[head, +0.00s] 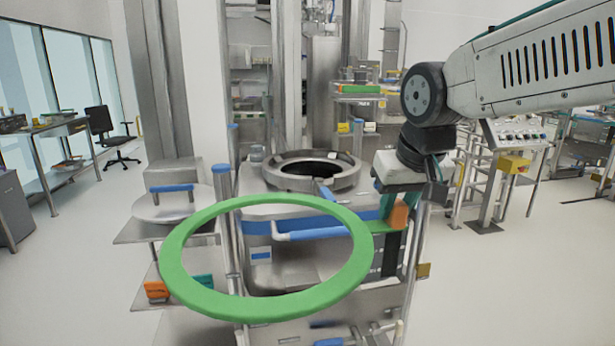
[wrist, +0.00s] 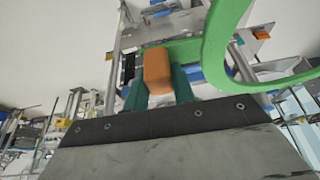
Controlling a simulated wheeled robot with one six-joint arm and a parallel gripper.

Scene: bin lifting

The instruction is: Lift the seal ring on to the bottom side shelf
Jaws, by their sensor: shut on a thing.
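The seal ring is a large green flat ring (head: 172,262), held out in front of the machine in the head view. My gripper (head: 392,222) is shut on its right side. In the wrist view an orange block (wrist: 157,72) sits between the teal fingers, and the green ring (wrist: 222,40) runs off to the upper right from there. The bottom side shelf (head: 148,300) is on the machine's left, below the upper side shelf (head: 130,236). It carries an orange and a teal block, partly behind the ring. The ring is tilted and its left part overlaps this shelf in the picture.
A round metal lid with a blue handle (head: 172,188) lies on the upper side shelf. The machine has a round open port (head: 312,172) on top and a blue-white handle bar (head: 310,234) in front. A blue-topped post (head: 222,180) stands beside the shelves.

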